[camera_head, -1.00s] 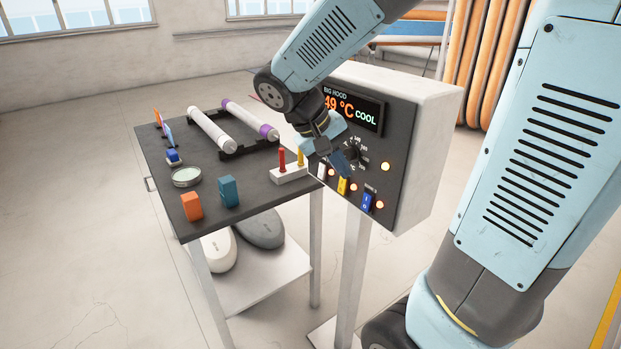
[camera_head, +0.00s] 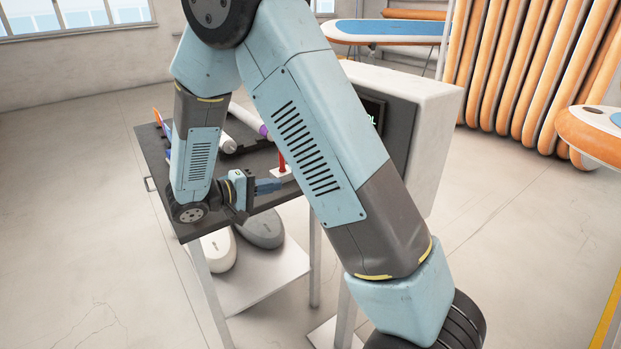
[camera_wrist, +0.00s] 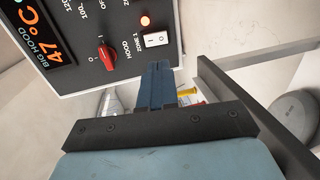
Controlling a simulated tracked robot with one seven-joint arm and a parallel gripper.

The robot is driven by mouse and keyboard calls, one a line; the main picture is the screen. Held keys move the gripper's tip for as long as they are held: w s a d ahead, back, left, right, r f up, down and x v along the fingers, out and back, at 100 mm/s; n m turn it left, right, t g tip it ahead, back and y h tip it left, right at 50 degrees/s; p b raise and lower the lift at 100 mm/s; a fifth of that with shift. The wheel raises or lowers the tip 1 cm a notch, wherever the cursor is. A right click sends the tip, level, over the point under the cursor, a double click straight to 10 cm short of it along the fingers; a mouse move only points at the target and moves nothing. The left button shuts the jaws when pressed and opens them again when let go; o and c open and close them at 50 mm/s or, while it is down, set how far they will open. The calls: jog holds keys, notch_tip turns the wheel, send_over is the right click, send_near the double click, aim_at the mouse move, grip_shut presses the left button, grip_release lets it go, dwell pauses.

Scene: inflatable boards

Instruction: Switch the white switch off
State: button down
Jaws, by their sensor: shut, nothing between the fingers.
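The white switch (camera_wrist: 156,40) shows in the wrist view on the dark control panel (camera_wrist: 75,70). In the head view my gripper (camera_head: 268,186) is at the table's right side, pointing right. There my arm hides the switch and most of the panel front.
A red knob (camera_wrist: 106,55) and a display (camera_wrist: 42,45) reading 47 °C are on the panel. The dark table (camera_head: 215,222) carries white rollers (camera_head: 240,132) and a red peg (camera_head: 282,160). Boards (camera_head: 520,80) stand at the back right.

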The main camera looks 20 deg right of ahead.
jog(key=shift+w+a+f+t, duration=0.25)
jog(key=shift+a+f+t, duration=0.05)
jog(key=shift+a+f, duration=0.2)
jog(key=x, duration=1.4)
jog(key=shift+r, duration=0.2)
jog(key=shift+d+f+h, duration=0.1)
jog(key=shift+d+h, duration=0.15)
jog(key=shift+h, duration=0.15)
jog(key=f+v, duration=0.3)
jog(key=v, duration=1)
jog(key=shift+s+a, duration=0.2)
jog(key=shift+a, duration=0.35)
